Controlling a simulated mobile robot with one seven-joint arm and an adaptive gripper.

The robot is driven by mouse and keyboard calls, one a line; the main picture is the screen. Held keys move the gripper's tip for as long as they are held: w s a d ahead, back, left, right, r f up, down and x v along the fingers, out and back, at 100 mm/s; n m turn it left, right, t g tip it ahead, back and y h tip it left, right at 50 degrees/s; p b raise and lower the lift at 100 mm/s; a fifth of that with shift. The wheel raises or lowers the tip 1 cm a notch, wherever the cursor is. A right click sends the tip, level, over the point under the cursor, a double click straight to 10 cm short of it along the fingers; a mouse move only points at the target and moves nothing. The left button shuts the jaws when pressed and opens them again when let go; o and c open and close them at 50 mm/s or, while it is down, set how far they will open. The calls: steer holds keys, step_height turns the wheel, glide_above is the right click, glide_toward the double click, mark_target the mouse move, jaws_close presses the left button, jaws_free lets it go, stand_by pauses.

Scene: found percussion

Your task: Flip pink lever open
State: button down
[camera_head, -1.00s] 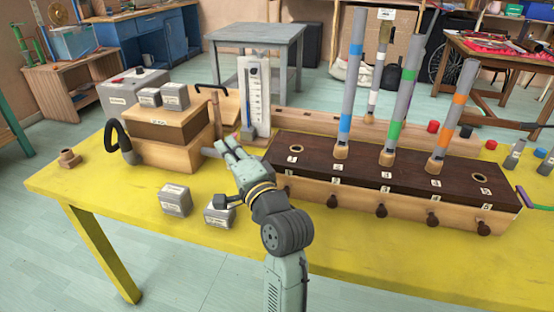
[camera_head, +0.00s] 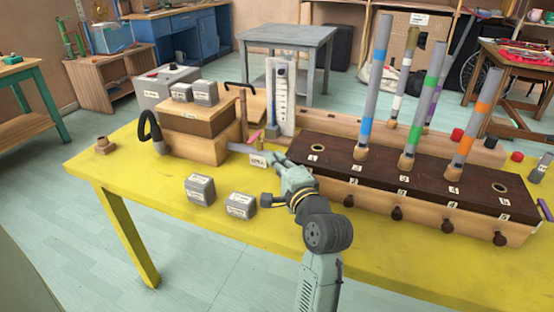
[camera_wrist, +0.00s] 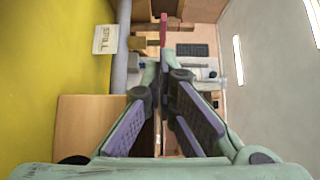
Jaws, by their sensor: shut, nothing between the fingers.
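The pink lever (camera_head: 254,136) is a thin bar standing tilted beside the foot of the white gauge board, above the grey pipe (camera_head: 236,148). In the wrist view the lever (camera_wrist: 163,30) shows as a reddish upright bar by a brass-coloured fitting, beyond my fingertips. My gripper (camera_head: 281,160) is shut and empty, low over the table in front of the gauge board, to the right of the lever and apart from it. In the wrist view the fingers (camera_wrist: 164,72) point toward the lever. Contact with anything there cannot be seen.
A SPILL label (camera_head: 258,160) lies left of my fingertips. The dark-topped wooden chest (camera_head: 400,180) with upright tubes is close on the right. Grey weights (camera_head: 200,190) stand in front. The wooden bellows box (camera_head: 195,135) is at left.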

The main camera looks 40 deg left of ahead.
mark_target(258, 137)
steer(key=p+x, duration=0.1)
steer(key=x, duration=0.6)
steer(key=shift+a, duration=0.15)
steer(key=shift+s+r+p, duration=0.1)
steer(key=shift+s+p, duration=0.15)
steer(key=shift+p, duration=0.05)
